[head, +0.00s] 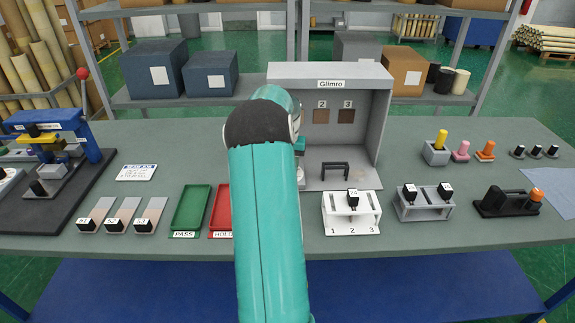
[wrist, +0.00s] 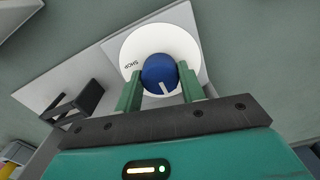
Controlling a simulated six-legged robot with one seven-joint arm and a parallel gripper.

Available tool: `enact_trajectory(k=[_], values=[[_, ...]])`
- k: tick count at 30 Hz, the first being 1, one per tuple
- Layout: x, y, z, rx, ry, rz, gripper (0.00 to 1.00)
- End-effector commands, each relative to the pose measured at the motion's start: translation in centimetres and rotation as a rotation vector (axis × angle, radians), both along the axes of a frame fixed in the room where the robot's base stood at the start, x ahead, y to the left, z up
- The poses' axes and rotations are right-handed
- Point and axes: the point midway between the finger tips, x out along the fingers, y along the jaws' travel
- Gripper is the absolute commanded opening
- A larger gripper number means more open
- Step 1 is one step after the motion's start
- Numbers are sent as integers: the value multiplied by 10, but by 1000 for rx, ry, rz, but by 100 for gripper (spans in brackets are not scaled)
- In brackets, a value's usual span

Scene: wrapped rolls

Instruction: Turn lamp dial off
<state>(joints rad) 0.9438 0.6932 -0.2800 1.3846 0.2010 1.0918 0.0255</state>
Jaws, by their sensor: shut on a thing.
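The lamp dial is a round blue knob (wrist: 159,72) with a white pointer mark. It sits in the middle of a white disc (wrist: 135,45) with lettering at its left side. In the wrist view my gripper (wrist: 160,84) has its two green fingers on either side of the knob, shut on it. The white pointer points down and slightly right in that view. In the head view the grey booth labelled Glimro (head: 375,120) stands at the back, with panels 2 and 3 showing.
A black bracket (head: 335,168) stands on the booth floor, near my gripper. A white numbered rack (head: 351,222) stands in front of the booth. Green PASS (head: 190,210) and red HOLD (head: 221,208) trays lie left of my arm.

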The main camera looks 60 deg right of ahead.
Motion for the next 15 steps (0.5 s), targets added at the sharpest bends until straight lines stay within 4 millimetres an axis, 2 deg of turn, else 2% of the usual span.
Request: enact_trajectory(k=[2, 3, 5, 6, 15], values=[[0, 0, 1, -1, 0, 3, 16], [0, 0, 1, -1, 0, 3, 47], [0, 0, 1, -1, 0, 2, 59], [0, 0, 1, -1, 0, 2, 61], [0, 0, 2, -1, 0, 1, 61]])
